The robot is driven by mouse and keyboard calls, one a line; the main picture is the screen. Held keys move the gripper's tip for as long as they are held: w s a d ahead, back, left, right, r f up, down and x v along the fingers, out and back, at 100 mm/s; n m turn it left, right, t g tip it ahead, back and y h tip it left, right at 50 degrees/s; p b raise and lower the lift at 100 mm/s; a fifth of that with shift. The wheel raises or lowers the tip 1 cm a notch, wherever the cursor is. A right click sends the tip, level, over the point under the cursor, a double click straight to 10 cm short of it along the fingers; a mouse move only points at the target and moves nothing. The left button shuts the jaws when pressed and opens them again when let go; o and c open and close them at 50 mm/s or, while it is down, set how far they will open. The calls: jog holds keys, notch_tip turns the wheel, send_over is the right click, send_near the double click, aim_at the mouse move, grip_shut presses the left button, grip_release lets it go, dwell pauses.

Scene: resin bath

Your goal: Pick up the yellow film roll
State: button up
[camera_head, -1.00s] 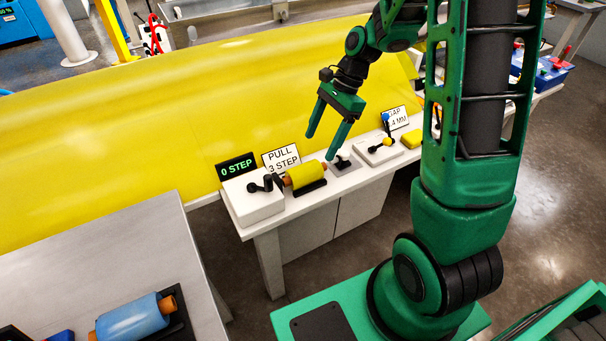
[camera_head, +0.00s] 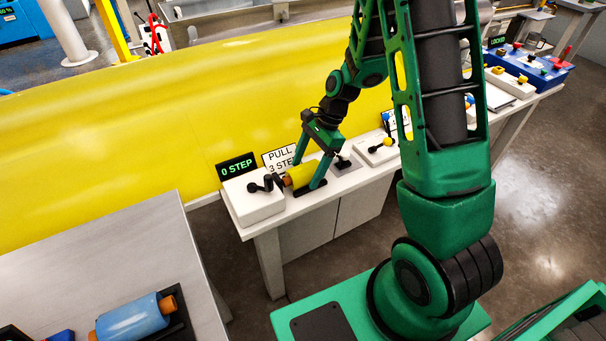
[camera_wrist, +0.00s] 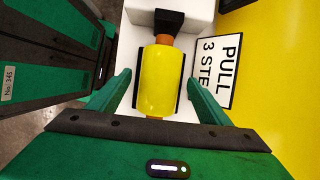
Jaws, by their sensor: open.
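The yellow film roll (camera_head: 301,174) lies in a black cradle on the narrow white bench, with an orange core end showing at its left. In the wrist view the roll (camera_wrist: 158,82) sits between the two green fingers, with its orange core showing at both ends. My gripper (camera_head: 312,172) is open, its fingers reaching down on either side of the roll. In the wrist view my gripper (camera_wrist: 158,88) shows a gap between each finger and the roll. Whether the fingertips reach the roll's depth is hard to tell.
A white box with a black crank (camera_head: 262,184) stands left of the roll, beside a "0 STEP" display (camera_head: 237,166). A "PULL 3 STEP" sign (camera_head: 277,158) stands behind. A lever plate (camera_head: 343,164) is close on the right. A blue roll (camera_head: 131,318) lies on the grey table.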

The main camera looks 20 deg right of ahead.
jog(key=c, duration=1.4)
